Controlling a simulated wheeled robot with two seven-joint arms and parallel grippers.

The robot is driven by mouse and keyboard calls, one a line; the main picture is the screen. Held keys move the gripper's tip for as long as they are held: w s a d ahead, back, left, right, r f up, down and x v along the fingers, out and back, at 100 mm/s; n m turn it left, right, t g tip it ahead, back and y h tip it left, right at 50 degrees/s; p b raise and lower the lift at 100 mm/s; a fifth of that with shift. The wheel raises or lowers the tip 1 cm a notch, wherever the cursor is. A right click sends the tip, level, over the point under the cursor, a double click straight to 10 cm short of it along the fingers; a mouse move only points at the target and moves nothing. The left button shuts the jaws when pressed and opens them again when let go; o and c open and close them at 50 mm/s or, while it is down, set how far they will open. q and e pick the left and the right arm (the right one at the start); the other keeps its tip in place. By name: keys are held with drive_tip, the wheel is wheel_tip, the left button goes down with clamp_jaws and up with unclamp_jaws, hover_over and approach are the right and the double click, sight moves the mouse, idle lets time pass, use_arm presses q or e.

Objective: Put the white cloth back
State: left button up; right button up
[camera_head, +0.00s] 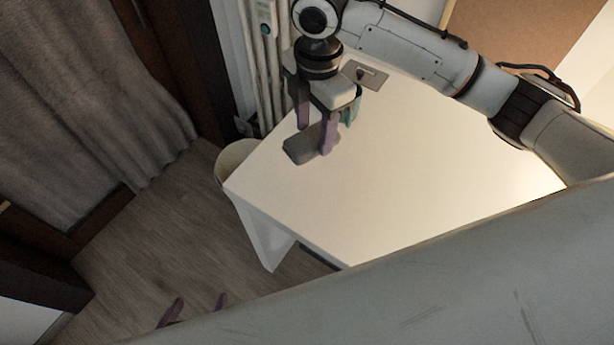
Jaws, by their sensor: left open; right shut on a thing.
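My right gripper (315,142) reaches over the far left part of the white desk, its purple fingers pointing down. It is shut on a small grey, block-like thing (299,149) at or just above the desk top; I cannot tell if they touch. I cannot tell whether this grey thing is the cloth. No clearly white cloth can be made out. My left gripper (201,301) is open and empty at the bottom left, over the floor and away from the desk; only its fingertips show above my own arm.
The white desk top (420,170) is largely clear. A small plate-like fitting (366,75) lies near its back edge. A pale round bin (233,158) stands by the left corner. White radiator pipes (268,70) and a grey curtain (80,100) are behind and left.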

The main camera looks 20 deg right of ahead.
drive_tip(key=f+n, duration=0.1)
drive_tip(key=n, duration=0.1)
drive_tip(key=w+a+f+n, duration=0.1)
drive_tip(key=shift+n, duration=0.4)
drive_tip(key=shift+f, duration=0.3)
wheel_tip(320, 180, down, 10)
drive_tip(key=shift+r, duration=0.25)
drive_tip(key=shift+f, duration=0.15)
drive_tip(key=o, duration=1)
wheel_tip(320, 180, up, 12)
drive_tip(key=shift+r, duration=0.2)
